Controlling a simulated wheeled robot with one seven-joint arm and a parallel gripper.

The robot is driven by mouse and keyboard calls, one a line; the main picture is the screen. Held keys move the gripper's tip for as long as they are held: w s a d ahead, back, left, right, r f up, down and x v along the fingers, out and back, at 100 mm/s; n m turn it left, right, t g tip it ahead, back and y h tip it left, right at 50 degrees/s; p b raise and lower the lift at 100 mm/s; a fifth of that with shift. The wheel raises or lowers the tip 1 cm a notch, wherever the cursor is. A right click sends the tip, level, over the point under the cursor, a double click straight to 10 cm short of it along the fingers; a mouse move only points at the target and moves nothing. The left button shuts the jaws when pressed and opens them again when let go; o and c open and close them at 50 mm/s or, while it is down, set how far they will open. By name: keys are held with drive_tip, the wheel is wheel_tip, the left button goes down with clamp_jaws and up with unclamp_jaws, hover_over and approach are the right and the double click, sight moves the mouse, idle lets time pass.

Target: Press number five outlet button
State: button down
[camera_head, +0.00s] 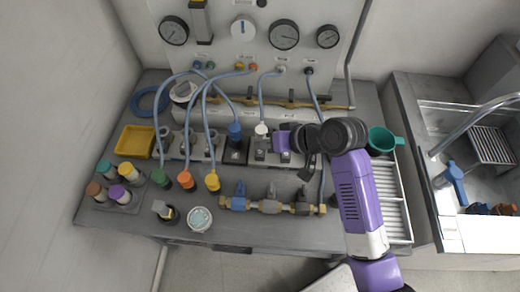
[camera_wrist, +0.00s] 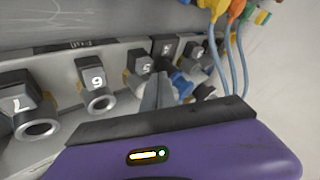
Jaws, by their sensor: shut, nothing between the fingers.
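The number five outlet button (camera_wrist: 143,63) is a dark block marked 5 in the wrist view, on a pale outlet row. The blocks marked 6 (camera_wrist: 95,78) and 7 (camera_wrist: 19,92) stand to its left, above round metal ports. My gripper (camera_wrist: 155,92) is shut and empty, its grey fingertips just below and right of the five block in the picture. I cannot tell whether they touch it. In the head view my purple gripper (camera_head: 282,140) hangs over the right part of the row and hides some outlets.
Blue hoses (camera_head: 206,110) run from the back panel down to the outlets. A brass valve assembly (camera_head: 270,206) lies in front of the row. A yellow tray (camera_head: 135,142) and several coloured caps stand at the left. A green cup (camera_head: 381,139) is at the right.

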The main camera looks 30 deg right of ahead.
sight(263, 153)
drive_tip(key=shift+f, duration=0.2)
drive_tip(key=shift+f, duration=0.2)
drive_tip(key=shift+f, duration=0.5)
idle(0.7)
idle(0.3)
drive_tip(key=shift+r+p, duration=0.9)
drive_tip(key=shift+r, duration=0.05)
wheel_tip(263, 153, up, 5)
drive_tip(key=p, duration=0.5)
idle(0.7)
